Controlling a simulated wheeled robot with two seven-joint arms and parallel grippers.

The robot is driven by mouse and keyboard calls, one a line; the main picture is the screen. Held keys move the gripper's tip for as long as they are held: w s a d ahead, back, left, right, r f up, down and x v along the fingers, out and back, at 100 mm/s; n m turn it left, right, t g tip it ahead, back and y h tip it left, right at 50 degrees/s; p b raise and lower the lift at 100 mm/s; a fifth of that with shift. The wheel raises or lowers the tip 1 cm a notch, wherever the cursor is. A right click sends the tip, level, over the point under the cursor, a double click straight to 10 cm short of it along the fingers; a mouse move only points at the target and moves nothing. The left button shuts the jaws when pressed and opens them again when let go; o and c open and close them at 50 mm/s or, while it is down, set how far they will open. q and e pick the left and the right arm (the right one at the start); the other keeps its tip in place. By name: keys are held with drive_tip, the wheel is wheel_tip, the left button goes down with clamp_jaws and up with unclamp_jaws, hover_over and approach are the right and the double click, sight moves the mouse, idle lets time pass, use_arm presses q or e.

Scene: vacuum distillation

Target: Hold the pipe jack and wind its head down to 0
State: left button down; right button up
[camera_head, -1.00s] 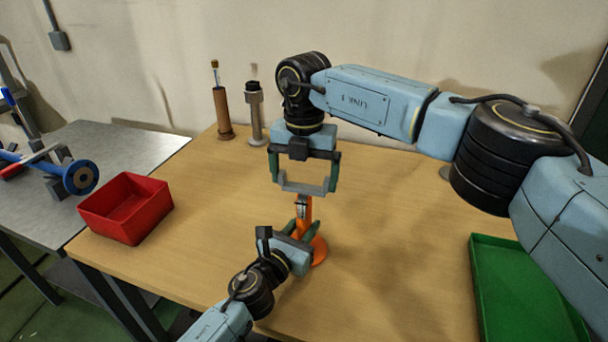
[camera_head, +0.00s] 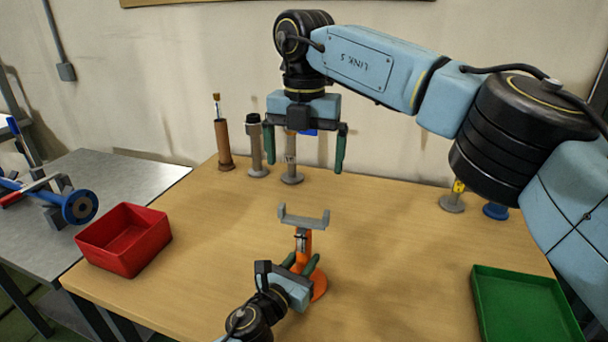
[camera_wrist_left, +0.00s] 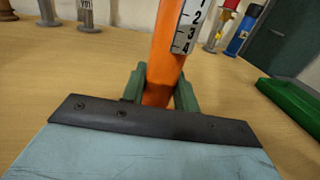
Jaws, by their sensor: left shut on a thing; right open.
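The pipe jack has an orange body (camera_head: 304,243), a round orange foot (camera_head: 319,287) on the table and a grey forked head (camera_head: 303,219) on top. My left gripper (camera_head: 309,266) is shut on the orange body from the near side. In the left wrist view its green fingers lie on either side of the body (camera_wrist_left: 164,72). A white scale strip (camera_wrist_left: 188,28) on the body shows 2, 3 and 4; the head is out of that view, and I cannot tell the reading. My right gripper (camera_head: 310,160) is open and empty, pointing down above and behind the head, apart from it.
A red bin (camera_head: 125,240) stands at the table's left and a green tray (camera_head: 525,305) at the right. Several posts, including a brown one (camera_head: 224,146) and a grey one (camera_head: 256,147), stand along the back. The wood around the jack is clear.

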use_arm(q)
drive_tip(key=shift+f, duration=0.2)
use_arm(e)
drive_tip(key=shift+r, duration=0.3)
use_arm(q)
drive_tip(key=c, duration=1)
unclamp_jaws()
drive_tip(key=shift+r, duration=0.15)
drive_tip(key=v, duration=1.2)
drive_tip(key=o, duration=0.4)
